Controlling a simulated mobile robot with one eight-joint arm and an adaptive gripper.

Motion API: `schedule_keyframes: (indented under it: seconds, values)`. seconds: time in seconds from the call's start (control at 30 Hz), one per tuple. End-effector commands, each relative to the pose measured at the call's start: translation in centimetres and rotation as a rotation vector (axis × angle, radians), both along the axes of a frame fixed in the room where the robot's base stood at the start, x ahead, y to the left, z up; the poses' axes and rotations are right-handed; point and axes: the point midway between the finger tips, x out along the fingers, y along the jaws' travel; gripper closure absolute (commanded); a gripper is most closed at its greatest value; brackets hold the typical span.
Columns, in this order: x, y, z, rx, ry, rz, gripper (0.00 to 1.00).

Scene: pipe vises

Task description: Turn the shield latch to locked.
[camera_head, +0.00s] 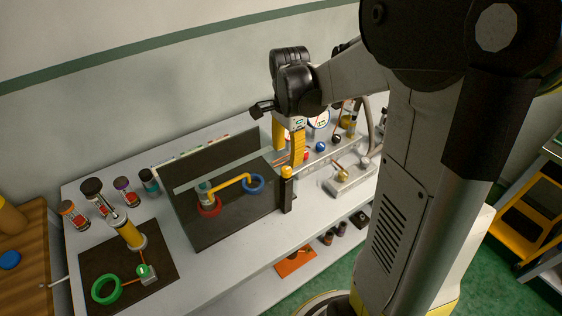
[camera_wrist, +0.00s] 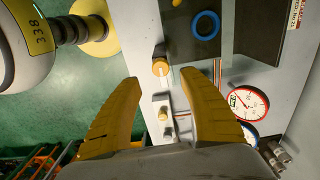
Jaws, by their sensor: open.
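The shield latch (camera_head: 287,172) looks like a yellow knob on a dark post at the right edge of the clear shield (camera_head: 222,172). The same yellow knob shows in the wrist view (camera_wrist: 160,66), roughly between my fingertips. I cannot tell which way the latch is turned. My gripper (camera_head: 289,150) has yellow fingers pointing down, just above and around the latch in the head view. In the wrist view my gripper (camera_wrist: 160,76) is spread wide with nothing held. I see no clear contact with the knob.
Behind the shield are a red ring (camera_head: 209,206), a yellow pipe and a blue ring (camera_head: 254,184). A fixture with small knobs (camera_head: 349,178) stands right of the latch, near a gauge (camera_head: 319,118). A green ring (camera_head: 106,289) and several jars are at the left.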

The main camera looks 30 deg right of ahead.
Motion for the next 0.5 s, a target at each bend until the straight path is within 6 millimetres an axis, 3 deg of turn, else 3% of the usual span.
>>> schedule_keyframes:
  seconds: [0.03,0.2,0.5]
  values:
    - [0.1,0.0,-1.4,0.000,0.000,0.001,0.50]
    - [0.0,0.0,-4.6,0.000,-0.001,0.002,0.50]
    - [0.0,0.0,-7.0,0.000,-0.001,0.002,0.50]
